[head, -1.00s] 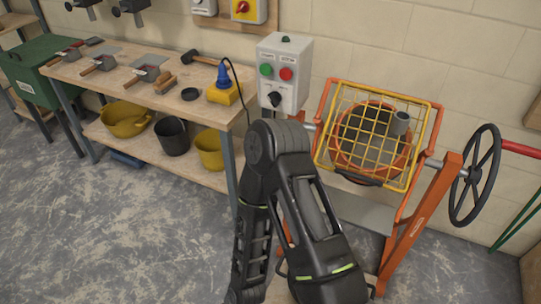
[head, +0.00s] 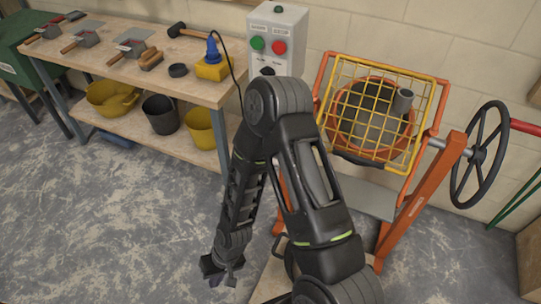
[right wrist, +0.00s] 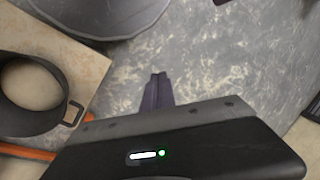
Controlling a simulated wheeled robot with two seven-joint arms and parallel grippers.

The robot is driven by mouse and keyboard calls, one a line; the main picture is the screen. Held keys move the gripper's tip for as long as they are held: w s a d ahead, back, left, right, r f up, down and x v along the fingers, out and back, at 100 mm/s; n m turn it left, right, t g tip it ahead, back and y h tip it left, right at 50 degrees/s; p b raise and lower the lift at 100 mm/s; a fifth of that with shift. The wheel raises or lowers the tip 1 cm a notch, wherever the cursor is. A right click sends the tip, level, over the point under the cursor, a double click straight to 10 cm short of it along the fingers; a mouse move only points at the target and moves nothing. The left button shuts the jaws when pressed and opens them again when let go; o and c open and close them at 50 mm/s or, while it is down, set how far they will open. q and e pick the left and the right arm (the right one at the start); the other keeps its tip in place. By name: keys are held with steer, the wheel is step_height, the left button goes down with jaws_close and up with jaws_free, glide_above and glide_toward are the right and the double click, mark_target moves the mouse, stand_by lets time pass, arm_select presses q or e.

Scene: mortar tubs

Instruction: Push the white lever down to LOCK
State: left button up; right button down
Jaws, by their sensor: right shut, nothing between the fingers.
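I cannot make out a white lever or a LOCK mark in either view. The mixer has an orange frame (head: 408,212), a yellow grid guard (head: 345,127) over its drum, and a black handwheel (head: 480,155) at the right. The grey control box (head: 277,22) with green and red buttons stands left of the mixer, its lower part hidden by my right arm. My right gripper (head: 222,272) hangs low over the floor, left of the mixer and apart from everything. It is shut and empty; its fingers also show in the right wrist view (right wrist: 157,90). My left gripper is out of view.
A workbench (head: 190,85) with trowels, a yellow-and-blue plug and tubs on its lower shelf stands at the left. A black bucket (right wrist: 72,112) stands on a wooden board at the left of the right wrist view. Bare floor (head: 110,230) lies left of my gripper.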

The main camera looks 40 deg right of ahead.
steer(key=w+d+r+m+t+h+b, duration=0.1)
steer(key=w+d+r+m+h+b, duration=0.3)
steer(key=w+d, duration=1.15)
steer(key=w+d+r+m+h+b, duration=0.2)
steer(key=d+r+m+b, duration=0.4)
steer(key=d+r, duration=1.2)
step_height(320, 180, up, 3)
steer(key=shift+w+d+r+h, duration=0.1)
steer(key=shift+w+d+h, duration=0.25)
steer(key=shift+w, duration=0.25)
steer(key=shift+f, duration=0.2)
steer(key=shift+g, duration=0.3)
steer(key=x, duration=0.8)
steer(key=a+x, duration=0.1)
steer(key=x, duration=0.3)
steer(key=shift+d+f, duration=0.1)
steer(key=shift+f, duration=0.85)
steer(key=shift+s, duration=0.1)
